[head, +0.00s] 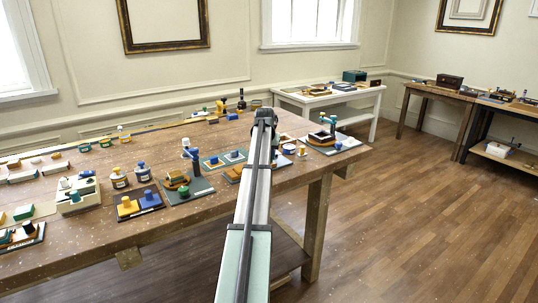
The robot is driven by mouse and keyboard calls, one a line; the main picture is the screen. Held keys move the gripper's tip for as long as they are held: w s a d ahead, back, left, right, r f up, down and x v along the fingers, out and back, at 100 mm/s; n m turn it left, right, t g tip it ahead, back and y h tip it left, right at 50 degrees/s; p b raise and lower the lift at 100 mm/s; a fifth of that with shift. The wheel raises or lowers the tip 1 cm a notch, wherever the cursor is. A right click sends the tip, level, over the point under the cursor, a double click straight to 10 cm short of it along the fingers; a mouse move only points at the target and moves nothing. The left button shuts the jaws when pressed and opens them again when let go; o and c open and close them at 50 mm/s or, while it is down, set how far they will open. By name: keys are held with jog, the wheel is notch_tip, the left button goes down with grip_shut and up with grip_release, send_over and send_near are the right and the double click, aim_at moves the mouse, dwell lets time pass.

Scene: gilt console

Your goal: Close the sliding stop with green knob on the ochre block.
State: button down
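A low ochre block (234,173) lies on the workbench just left of my arm, and my arm partly covers the area beside it. A small green knob-like piece (184,190) stands on a dark plate to its left. I cannot tell whether a sliding stop with a green knob is on the ochre block, or whether it is open. My arm reaches up the middle of the view over the bench. No gripper fingers show at its far end.
A white table (330,97) stands behind; open floor lies right.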

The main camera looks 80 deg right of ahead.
jog(key=w+a, duration=0.3)
jog(key=shift+w+a, duration=0.35)
jog(key=c, duration=0.9)
grip_release()
jog(key=v, duration=1.3)
jog(key=shift+a+r, duration=0.15)
jog(key=shift+r, duration=0.2)
